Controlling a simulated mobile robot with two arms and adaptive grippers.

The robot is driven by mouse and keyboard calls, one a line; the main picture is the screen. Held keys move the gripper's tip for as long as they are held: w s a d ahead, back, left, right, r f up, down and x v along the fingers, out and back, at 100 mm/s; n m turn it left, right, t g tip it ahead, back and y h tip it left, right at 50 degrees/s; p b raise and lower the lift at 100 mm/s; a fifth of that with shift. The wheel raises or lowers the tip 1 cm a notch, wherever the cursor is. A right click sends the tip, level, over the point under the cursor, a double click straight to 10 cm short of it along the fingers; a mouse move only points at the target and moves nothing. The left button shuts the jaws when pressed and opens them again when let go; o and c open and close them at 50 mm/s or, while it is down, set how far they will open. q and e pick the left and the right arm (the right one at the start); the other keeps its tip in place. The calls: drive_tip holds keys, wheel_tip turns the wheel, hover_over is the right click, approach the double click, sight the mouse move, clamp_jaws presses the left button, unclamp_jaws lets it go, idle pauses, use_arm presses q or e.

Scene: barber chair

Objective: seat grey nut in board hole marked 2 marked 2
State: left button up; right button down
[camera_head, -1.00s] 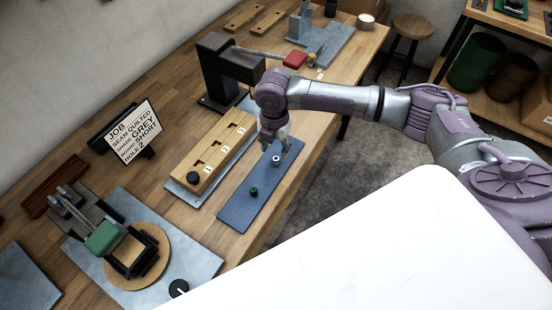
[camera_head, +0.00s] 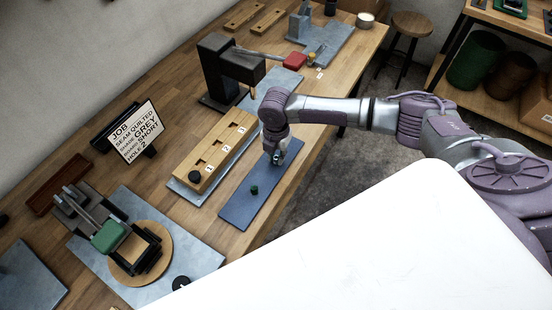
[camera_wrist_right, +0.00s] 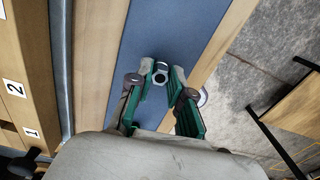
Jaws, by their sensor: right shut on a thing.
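A small grey nut (camera_wrist_right: 160,77) is between the fingertips of my right gripper (camera_wrist_right: 162,76) in the right wrist view, low over the blue mat (camera_wrist_right: 160,30). In the head view the right gripper (camera_head: 277,159) is shut at the far part of the mat (camera_head: 240,206) and hides the nut. The wooden board (camera_head: 229,146) stands left of the gripper, with recesses marked 1, 2 and 3. The 2 label (camera_wrist_right: 14,88) shows at the left of the wrist view. My left gripper is not in view.
A green nut (camera_head: 254,190) lies on the mat. A black knob (camera_head: 194,177) sits at the board's near end. A job sign (camera_head: 134,131) reads grey and hole 2. A dark press (camera_head: 226,72) stands behind the board, and a fixture with a green pad (camera_head: 108,235) is at lower left.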

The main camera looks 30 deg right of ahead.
drive_tip(key=shift+r, duration=0.15)
drive_tip(key=shift+r, duration=0.3)
drive_tip(key=r, duration=0.1)
drive_tip(key=r+b, duration=0.1)
drive_tip(key=d+r+b, duration=0.1)
drive_tip(key=shift+s+r, duration=0.3)
drive_tip(key=s+d+r+b, duration=0.2)
drive_tip(key=s+d+r, duration=0.4)
drive_tip(key=s+d, duration=0.1)
drive_tip(key=shift+d+r, duration=0.3)
drive_tip(key=shift+d, duration=0.05)
